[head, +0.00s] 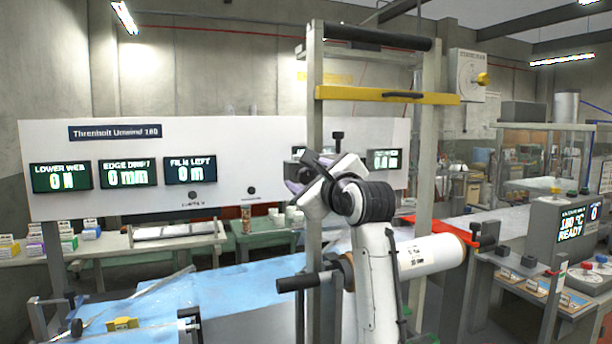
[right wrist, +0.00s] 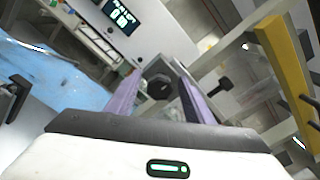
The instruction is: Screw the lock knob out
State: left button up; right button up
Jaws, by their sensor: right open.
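My right gripper (head: 307,174) is raised in front of the white panel at the upright post, its purple fingers pointing left and away. It also shows in the right wrist view (right wrist: 156,68), with its fingers apart. A dark, many-sided knob (right wrist: 160,88) shows between the fingers there; I cannot tell whether either finger touches it. A second black knob (right wrist: 219,85) on a short stem shows just right of the fingers. In the head view a black knob (head: 338,137) stands just above the gripper. I cannot tell which is the lock knob. My left gripper is not in view.
A yellow crossbar (head: 388,95) spans the grey frame above my right arm. A white roll (head: 430,255) lies right of the arm, and a black bar end (head: 298,283) sticks out left. Blue film (head: 240,283) covers the bench. The white panel (head: 110,190) carries displays.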

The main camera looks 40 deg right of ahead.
jog(key=shift+c, duration=0.2)
jog(key=c, duration=1)
jog(key=shift+n, duration=0.3)
